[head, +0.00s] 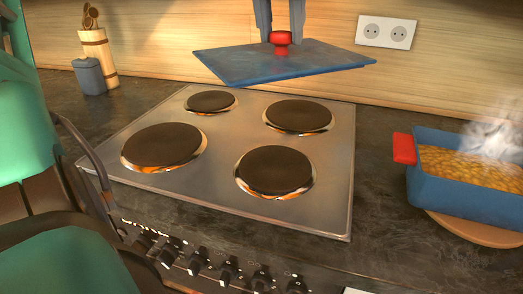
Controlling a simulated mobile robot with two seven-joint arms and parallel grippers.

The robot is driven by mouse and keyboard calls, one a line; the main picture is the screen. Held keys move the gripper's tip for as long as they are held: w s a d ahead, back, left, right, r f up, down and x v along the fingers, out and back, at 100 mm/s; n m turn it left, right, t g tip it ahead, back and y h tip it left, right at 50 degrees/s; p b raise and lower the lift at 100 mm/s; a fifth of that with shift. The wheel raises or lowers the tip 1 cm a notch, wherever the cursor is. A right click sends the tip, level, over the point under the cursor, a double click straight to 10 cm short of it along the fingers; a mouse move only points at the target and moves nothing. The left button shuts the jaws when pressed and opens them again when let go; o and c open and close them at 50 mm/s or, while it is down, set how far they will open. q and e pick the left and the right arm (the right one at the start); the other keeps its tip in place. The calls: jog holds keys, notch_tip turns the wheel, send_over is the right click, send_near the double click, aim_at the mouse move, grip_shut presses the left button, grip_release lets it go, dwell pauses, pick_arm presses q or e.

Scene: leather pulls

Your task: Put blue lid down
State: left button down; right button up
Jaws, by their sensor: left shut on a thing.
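The blue lid (240,64) is a flat rectangular plate with a red knob (281,37) on top. It hangs in the air above the rear of the stove, a little tilted. My left gripper (281,31) comes down from the top edge, with its two grey fingers on either side of the red knob, shut on it. A blue rectangular dish (462,196) with a red handle (404,148) stands uncovered at the right. It holds steaming yellowish food (470,168). My right gripper is not in view.
The steel stove top (225,137) has dark round burners with nothing on them. The dish rests on a round wooden board (470,230). A blue pot (88,76) and a wooden utensil holder (98,55) stand at the back left. Dark counter (382,190) is bare between stove and dish.

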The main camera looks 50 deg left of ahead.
pick_arm(q)
jog(key=shift+a+f, duration=0.1)
notch_tip(320, 180, down, 20)
jog(key=b, duration=0.3)
jog(key=shift+b, duration=0.35)
jog(key=shift+f, duration=0.1)
jog(key=c, duration=0.7)
grip_release()
jog(key=shift+s, duration=0.1)
